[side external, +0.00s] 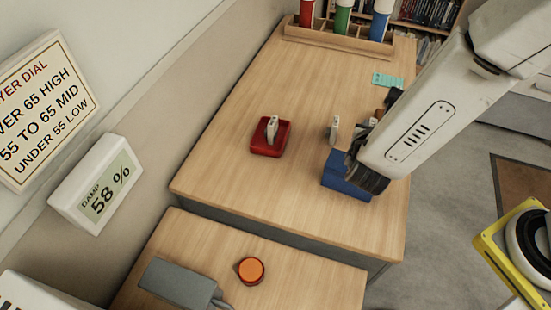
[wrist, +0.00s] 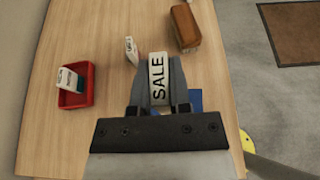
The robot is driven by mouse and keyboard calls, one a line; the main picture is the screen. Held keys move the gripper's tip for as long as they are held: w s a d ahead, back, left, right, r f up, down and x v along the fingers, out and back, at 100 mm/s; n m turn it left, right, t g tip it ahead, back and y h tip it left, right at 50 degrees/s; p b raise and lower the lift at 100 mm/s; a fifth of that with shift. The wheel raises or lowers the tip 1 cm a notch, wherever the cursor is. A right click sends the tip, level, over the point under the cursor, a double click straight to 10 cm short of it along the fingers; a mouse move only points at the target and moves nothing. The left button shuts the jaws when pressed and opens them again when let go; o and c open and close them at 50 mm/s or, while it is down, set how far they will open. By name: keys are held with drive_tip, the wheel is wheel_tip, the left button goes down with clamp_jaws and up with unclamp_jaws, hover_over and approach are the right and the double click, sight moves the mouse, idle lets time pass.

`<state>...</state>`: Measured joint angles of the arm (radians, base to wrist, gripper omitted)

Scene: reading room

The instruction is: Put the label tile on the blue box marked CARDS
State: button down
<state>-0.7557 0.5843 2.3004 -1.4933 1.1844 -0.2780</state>
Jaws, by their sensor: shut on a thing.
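My gripper (wrist: 158,98) is shut on a white label tile (wrist: 157,72) that reads SALE in black letters. The blue box (side external: 342,181) is on the right part of the table, close by and partly behind my gripper (side external: 366,174) in the side view.
A red box (side external: 258,148) with a white tile in it is to the left. Another white tile (side external: 335,128) stands between, and a brown block (wrist: 184,24) lies behind. A rack (side external: 318,38) with coloured containers is at the back.

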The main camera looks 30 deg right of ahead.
drive_tip(key=shift+f, duration=1.35)
drive_tip(key=shift+f, duration=1.75)
drive_tip(key=shift+f, duration=0.15)
drive_tip(key=c, duration=0.6)
unclamp_jaws()
drive_tip(key=shift+r, duration=0.2)
drive_tip(key=shift+v, duration=6)
